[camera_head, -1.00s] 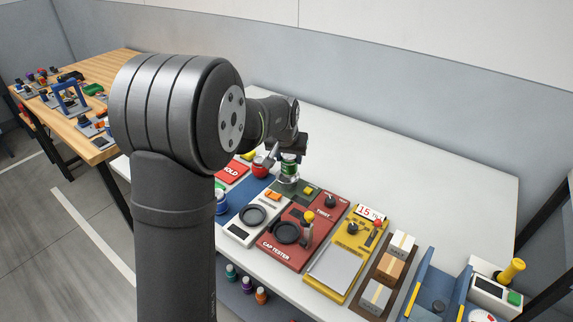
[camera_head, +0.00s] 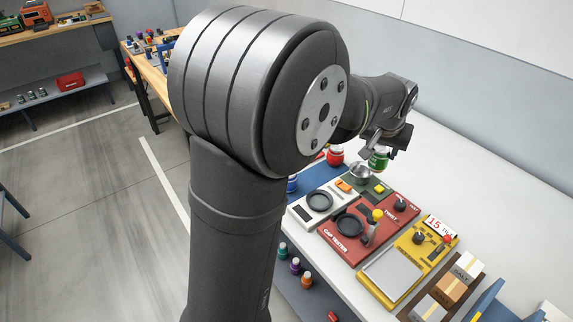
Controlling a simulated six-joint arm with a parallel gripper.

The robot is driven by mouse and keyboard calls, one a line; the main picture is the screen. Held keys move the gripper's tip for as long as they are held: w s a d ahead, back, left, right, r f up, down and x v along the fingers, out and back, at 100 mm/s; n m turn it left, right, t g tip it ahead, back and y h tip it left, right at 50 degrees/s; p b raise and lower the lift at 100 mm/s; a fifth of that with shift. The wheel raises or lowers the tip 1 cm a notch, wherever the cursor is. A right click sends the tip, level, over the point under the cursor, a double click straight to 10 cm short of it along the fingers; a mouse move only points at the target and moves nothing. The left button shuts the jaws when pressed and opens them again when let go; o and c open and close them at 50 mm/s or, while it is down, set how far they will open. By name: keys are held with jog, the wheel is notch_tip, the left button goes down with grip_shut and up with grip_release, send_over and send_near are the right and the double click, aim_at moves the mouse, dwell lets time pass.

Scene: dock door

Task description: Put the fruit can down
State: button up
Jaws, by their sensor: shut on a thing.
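A green can (camera_head: 378,159), which I take to be the fruit can, hangs from my gripper (camera_head: 381,147) in the head view. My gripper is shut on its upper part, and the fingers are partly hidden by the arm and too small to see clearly. The can appears to be above the bench, behind and to the right of a round silver cup (camera_head: 361,171). I cannot tell its exact height. A red jar (camera_head: 335,155) stands to the left of the can, partly behind my arm.
The red cap tester (camera_head: 371,230), a white scale-like unit (camera_head: 318,203) and a yellow unit (camera_head: 405,264) fill the bench front. Cardboard boxes (camera_head: 452,287) stand at the right. The white bench top (camera_head: 470,200) is clear behind them.

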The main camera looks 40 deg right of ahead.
jog(key=w+a+n+t, duration=0.1)
jog(key=w+a+n, duration=0.1)
jog(key=w+a, duration=0.45)
jog(key=w+a+n, duration=0.1)
jog(key=w+a, duration=0.3)
jog(key=w, duration=0.5)
jog(key=shift+y, duration=0.4)
jog(key=shift+w+a+f, duration=0.6)
jog(key=shift+w+f, duration=1.35)
jog(key=shift+f, duration=0.05)
jog(key=shift+w+a+f, duration=0.55)
jog(key=shift+w+f, duration=1.4)
jog(key=shift+w+a+f, duration=0.6)
jog(key=shift+w+f, duration=1.35)
jog(key=shift+f, duration=0.05)
jog(key=shift+f, duration=0.15)
jog(key=o, duration=1.2)
jog(key=v, duration=1.2)
